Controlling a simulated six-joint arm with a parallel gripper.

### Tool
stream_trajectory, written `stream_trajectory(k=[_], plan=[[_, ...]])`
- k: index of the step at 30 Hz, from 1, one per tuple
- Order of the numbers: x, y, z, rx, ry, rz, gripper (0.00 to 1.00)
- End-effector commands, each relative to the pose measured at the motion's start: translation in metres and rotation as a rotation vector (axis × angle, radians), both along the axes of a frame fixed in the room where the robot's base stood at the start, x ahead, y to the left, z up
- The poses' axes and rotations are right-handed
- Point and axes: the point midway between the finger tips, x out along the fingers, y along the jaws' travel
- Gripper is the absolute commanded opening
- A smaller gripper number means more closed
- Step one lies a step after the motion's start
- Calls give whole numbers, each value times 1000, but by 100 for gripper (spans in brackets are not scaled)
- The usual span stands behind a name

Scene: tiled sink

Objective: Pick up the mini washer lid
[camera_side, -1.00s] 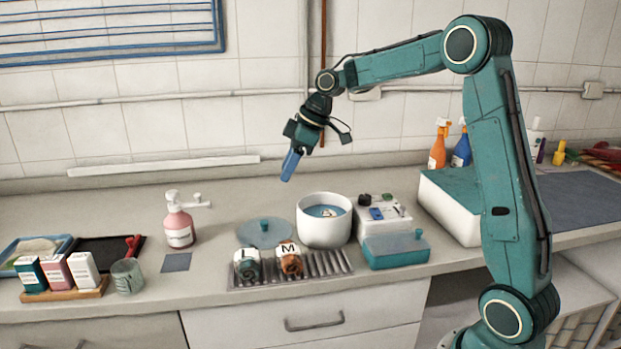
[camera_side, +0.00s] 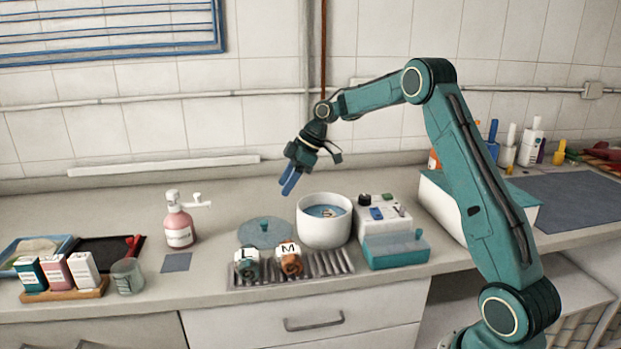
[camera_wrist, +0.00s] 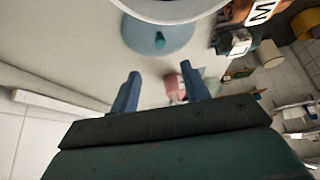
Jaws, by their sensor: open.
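The mini washer lid (camera_side: 252,236) is a flat, round, blue-grey disc with a small teal knob in its middle. It lies on the counter just left of the white washer tub (camera_side: 325,221). In the wrist view the lid (camera_wrist: 172,36) shows beyond my fingers, partly covered by the tub's rim. My gripper (camera_side: 288,182) is open and empty. It hangs tilted in the air above and behind the lid, touching nothing. In the wrist view its two blue fingers (camera_wrist: 160,92) stand apart.
A ribbed rack (camera_side: 330,263) with rolled items labelled L and M lies in front of the lid. A pink pump bottle (camera_side: 178,222) stands to the left. Counter behind the lid is clear.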

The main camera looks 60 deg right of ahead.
Motion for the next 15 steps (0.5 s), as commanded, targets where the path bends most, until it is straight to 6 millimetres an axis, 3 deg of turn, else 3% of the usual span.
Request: stream_trajectory(k=[9,15], plan=[[16,18,-42,1,4,3,46],[23,25,-59,1,2,1,46]])
